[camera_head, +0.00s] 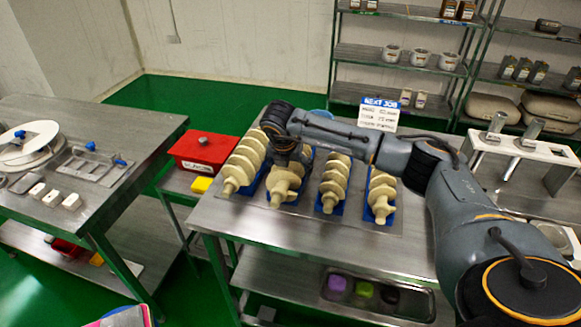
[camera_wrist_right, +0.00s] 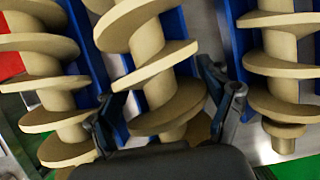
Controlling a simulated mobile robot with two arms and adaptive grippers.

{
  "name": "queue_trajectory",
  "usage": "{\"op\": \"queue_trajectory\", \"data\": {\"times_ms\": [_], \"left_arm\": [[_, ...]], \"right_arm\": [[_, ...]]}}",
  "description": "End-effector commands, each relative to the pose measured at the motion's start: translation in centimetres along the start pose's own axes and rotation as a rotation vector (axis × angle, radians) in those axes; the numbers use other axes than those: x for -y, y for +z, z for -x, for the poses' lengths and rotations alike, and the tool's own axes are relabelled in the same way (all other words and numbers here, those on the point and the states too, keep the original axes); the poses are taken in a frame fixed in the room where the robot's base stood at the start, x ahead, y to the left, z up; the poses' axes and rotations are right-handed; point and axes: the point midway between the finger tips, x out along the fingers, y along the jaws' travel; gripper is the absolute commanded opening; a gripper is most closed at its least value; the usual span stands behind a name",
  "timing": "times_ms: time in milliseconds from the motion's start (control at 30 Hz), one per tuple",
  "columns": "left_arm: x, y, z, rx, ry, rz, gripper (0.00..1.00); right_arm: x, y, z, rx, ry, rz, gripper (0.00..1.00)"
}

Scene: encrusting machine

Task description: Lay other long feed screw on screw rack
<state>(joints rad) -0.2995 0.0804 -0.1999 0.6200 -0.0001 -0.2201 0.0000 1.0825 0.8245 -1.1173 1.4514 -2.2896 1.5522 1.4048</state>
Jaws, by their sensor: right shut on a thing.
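Several beige feed screws lie side by side on blue cradles of the screw rack (camera_head: 360,222) on the steel table. They are the leftmost screw (camera_head: 243,163), the second screw (camera_head: 286,184), the third screw (camera_head: 333,182) and the rightmost screw (camera_head: 381,195). My right gripper (camera_head: 290,160) is over the second screw from above, hiding its far part. In the right wrist view, my right gripper's fingers (camera_wrist_right: 165,110) straddle the second screw (camera_wrist_right: 150,70) and are shut on it. That screw lies over its blue cradle; whether it touches cannot be told. My left gripper is not in view.
A red box (camera_head: 203,150) and yellow block (camera_head: 201,185) sit left of the rack. A sign (camera_head: 379,113) stands behind it, with metal parts (camera_head: 530,130) on a white stand at right. Another steel table (camera_head: 120,165) is at left, across a gap.

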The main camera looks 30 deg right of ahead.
Motion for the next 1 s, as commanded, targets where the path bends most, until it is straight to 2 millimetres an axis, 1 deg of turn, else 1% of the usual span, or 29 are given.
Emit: {"op": "queue_trajectory", "data": {"times_ms": [133, 167, 200, 233, 267, 867, 1000], "left_arm": [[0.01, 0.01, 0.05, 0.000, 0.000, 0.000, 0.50], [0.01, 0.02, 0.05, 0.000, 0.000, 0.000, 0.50], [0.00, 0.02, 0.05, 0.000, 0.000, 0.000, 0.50], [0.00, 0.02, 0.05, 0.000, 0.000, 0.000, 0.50], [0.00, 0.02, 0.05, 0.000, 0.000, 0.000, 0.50], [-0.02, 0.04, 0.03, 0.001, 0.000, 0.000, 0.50], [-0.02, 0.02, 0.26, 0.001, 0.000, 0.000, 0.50]], "right_arm": [[-0.06, 0.12, 0.16, 0.002, 0.002, -0.001, 0.26], [-0.06, 0.11, 0.16, 0.002, 0.002, -0.001, 0.84], [-0.06, 0.11, 0.16, 0.002, 0.002, -0.001, 0.92], [-0.06, 0.11, 0.15, 0.002, 0.002, -0.001, 0.98], [-0.05, 0.10, 0.14, 0.002, 0.002, -0.001, 1.00], [-0.01, 0.00, 0.04, 0.000, 0.000, 0.000, 1.00], [-0.02, 0.04, 0.36, 0.000, 0.001, 0.000, 1.00]]}}
